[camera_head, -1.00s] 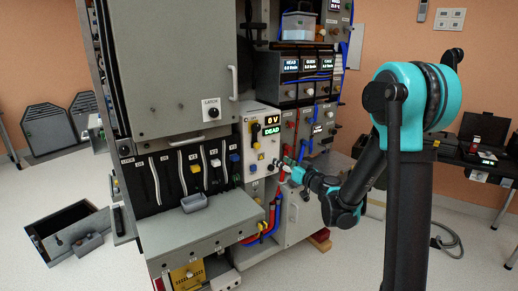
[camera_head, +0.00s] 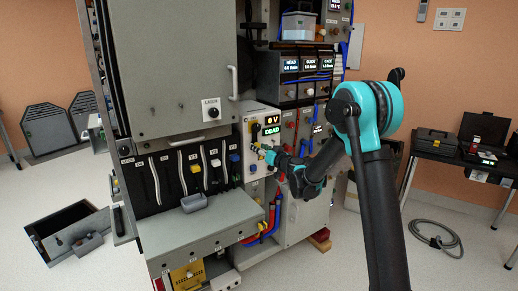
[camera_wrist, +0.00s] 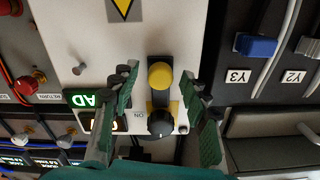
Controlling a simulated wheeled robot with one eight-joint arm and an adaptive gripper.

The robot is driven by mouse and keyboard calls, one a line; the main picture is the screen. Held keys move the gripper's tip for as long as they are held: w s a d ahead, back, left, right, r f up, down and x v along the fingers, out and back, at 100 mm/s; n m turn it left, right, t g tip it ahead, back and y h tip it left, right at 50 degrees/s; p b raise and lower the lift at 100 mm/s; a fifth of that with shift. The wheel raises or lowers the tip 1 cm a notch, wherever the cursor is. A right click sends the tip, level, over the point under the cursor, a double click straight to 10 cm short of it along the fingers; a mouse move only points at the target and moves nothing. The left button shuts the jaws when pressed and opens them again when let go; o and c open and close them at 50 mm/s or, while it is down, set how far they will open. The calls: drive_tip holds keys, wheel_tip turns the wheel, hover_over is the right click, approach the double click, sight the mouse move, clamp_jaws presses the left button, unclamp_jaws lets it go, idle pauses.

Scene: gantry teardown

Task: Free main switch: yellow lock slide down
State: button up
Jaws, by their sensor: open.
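In the wrist view, where lettering is inverted, the yellow lock slide (camera_wrist: 160,76) has a round yellow knob beside the black main switch knob (camera_wrist: 161,123). A yellow piece also shows behind the black knob. My gripper (camera_wrist: 160,70) is open, one finger on each side of the yellow knob, with visible gaps on both sides. In the head view my gripper (camera_head: 262,151) is at the panel and partly hides the slide.
Blue lever Y3 (camera_wrist: 256,46) is to the right in the wrist view. A red knob (camera_wrist: 29,88) is to the left. In the head view, colored hoses (camera_head: 271,215) hang below the panel, and a grey tray (camera_head: 194,203) sits left.

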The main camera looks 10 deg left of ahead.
drive_tip(key=shift+w+a, duration=0.15)
clamp_jaws()
idle(0.4)
